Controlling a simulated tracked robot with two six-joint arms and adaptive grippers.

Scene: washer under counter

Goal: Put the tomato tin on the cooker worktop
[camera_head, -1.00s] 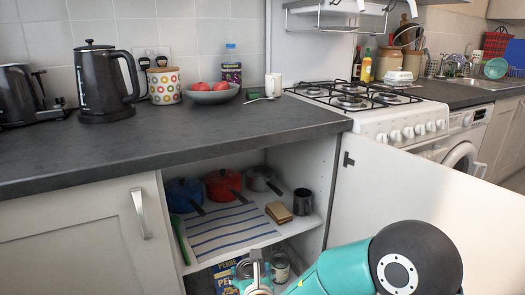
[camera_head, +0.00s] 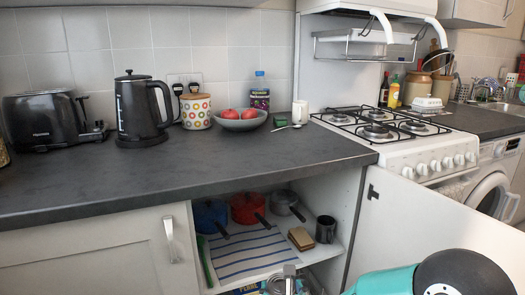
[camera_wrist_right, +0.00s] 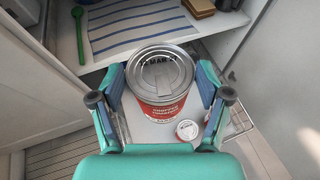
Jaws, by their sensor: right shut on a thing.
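The tomato tin (camera_wrist_right: 160,108) has a silver ring-pull lid and a red and white label. In the right wrist view it stands between the fingers of my right gripper (camera_wrist_right: 163,88), which is shut on it. The cooker worktop, a dark counter (camera_head: 190,165), runs left of the white cooker (camera_head: 400,135). My left gripper is not in view.
The open cupboard door (camera_head: 450,220) stands at the right. The cupboard shelf holds pans (camera_head: 250,207), a striped cloth (camera_head: 245,252) and a dark mug (camera_head: 325,229). A kettle (camera_head: 140,110), toaster (camera_head: 50,120) and fruit bowl (camera_head: 240,124) stand at the counter's back. Its front is clear.

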